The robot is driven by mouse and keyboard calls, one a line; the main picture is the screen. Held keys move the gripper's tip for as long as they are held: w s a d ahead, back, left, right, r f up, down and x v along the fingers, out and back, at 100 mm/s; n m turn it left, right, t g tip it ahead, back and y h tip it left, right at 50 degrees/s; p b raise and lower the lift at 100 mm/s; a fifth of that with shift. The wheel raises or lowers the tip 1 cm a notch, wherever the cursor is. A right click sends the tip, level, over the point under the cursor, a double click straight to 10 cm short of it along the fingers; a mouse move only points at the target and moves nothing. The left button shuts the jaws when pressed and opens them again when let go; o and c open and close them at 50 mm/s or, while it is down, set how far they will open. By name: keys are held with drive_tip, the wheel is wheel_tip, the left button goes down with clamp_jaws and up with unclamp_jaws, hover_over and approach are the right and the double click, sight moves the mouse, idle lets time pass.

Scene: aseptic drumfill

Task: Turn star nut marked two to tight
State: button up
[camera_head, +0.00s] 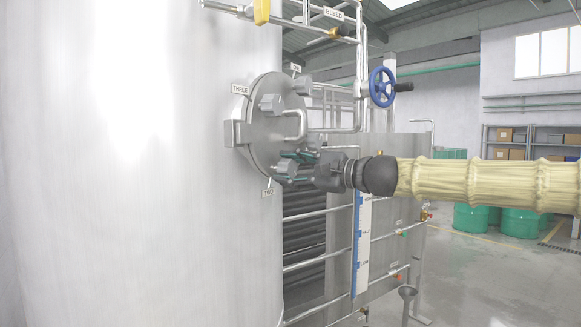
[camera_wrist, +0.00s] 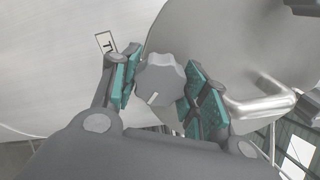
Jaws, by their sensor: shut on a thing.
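The round metal hatch (camera_head: 262,130) is on the side of the large steel tank, with several grey star nuts around its rim. The label TWO (camera_head: 268,192) is at its lower edge, and a label starting with T (camera_wrist: 105,42) shows in the wrist view. My gripper (camera_head: 290,167) is at the lower part of the hatch, coming from the right. In the wrist view, the green finger pads of my gripper (camera_wrist: 160,88) are on both sides of a grey star nut (camera_wrist: 160,80) with a pale line on its face. The nut's far side is hidden.
A bent metal handle (camera_wrist: 262,104) on the hatch is just right of my gripper in the wrist view. The label THREE (camera_head: 240,89) and another star nut (camera_head: 271,104) are higher up. A blue handwheel (camera_head: 382,87) and pipes stand to the right of the tank.

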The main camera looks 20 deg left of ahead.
drive_tip(key=m+p, duration=0.2)
drive_tip(key=m, duration=0.3)
drive_tip(key=shift+r+m+p, duration=0.15)
drive_tip(key=shift+m+p, duration=0.15)
drive_tip(key=shift+p, duration=0.05)
drive_tip(key=shift+m+p, duration=1.1)
drive_tip(key=shift+m, duration=0.7)
drive_tip(key=o, duration=1)
drive_tip(key=shift+d, duration=0.1)
drive_tip(key=v, duration=1.2)
drive_tip(key=shift+f, duration=0.25)
